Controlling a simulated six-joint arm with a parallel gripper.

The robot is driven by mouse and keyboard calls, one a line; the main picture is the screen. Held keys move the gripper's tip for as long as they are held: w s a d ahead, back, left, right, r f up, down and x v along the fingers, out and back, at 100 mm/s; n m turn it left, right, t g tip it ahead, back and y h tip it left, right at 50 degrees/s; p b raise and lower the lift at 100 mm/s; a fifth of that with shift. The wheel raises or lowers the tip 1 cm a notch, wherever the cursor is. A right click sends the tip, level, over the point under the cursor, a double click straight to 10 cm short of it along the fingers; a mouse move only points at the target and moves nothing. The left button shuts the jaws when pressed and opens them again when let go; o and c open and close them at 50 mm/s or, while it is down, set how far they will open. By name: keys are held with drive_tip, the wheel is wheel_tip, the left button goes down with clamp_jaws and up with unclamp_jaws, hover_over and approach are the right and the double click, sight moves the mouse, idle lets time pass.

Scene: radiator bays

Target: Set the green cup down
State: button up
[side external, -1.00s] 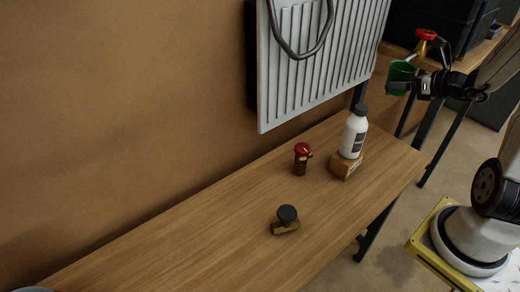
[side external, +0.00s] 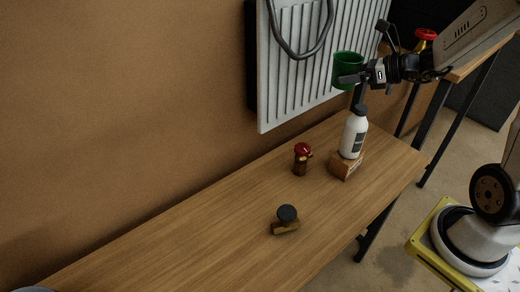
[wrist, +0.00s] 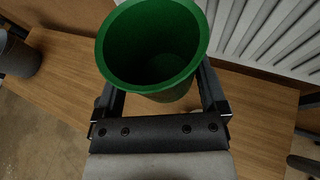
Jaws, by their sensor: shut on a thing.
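The green cup (side external: 346,72) is held up in the air, in front of the white radiator and above the bench. It is upright and looks empty inside. My gripper (side external: 352,78) is shut on the cup, with a finger on each side of it. In the wrist view the cup (wrist: 152,50) fills the top middle, its open mouth facing the camera. The gripper's black fingers (wrist: 163,92) reach along both sides of the cup. The wooden bench (side external: 200,215) lies below, and the cup is well clear of it.
A white bottle (side external: 354,135) with a dark cap stands by a wooden block (side external: 346,166). A red-topped valve (side external: 302,158) and a black-knobbed brass piece (side external: 286,219) stand on the bench. The radiator (side external: 310,75) is close behind the cup.

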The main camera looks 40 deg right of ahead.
drive_tip(key=w+a+n+g+y, duration=0.2)
drive_tip(key=a+n+g+y, duration=0.15)
drive_tip(key=a, duration=0.85)
drive_tip(key=s+a+n+g+y, duration=0.2)
drive_tip(key=s+a+n+g, duration=0.25)
drive_tip(key=a, duration=0.85)
drive_tip(key=s+a+n+g+y, duration=0.2)
drive_tip(key=s+a+n+g, duration=0.3)
drive_tip(key=a, duration=0.8)
wheel_tip(320, 180, down, 18)
drive_tip(key=t, duration=0.1)
drive_tip(key=shift+s+d+m, duration=0.25)
drive_tip(key=shift+s+m, duration=0.05)
drive_tip(key=w+a+f, duration=0.2)
drive_tip(key=w, duration=0.1)
drive_tip(key=w+a+f, duration=0.2)
drive_tip(key=w+f, duration=0.1)
drive_tip(key=w, duration=0.1)
drive_tip(key=w+a+f, duration=0.2)
drive_tip(key=w+f, duration=0.1)
drive_tip(key=shift+w+a+f, duration=0.1)
drive_tip(key=shift+w+a, duration=0.1)
drive_tip(key=shift+a, duration=0.1)
drive_tip(key=shift+w+a+f, duration=0.25)
drive_tip(key=shift+w+f, duration=0.25)
drive_tip(key=shift+f, duration=0.1)
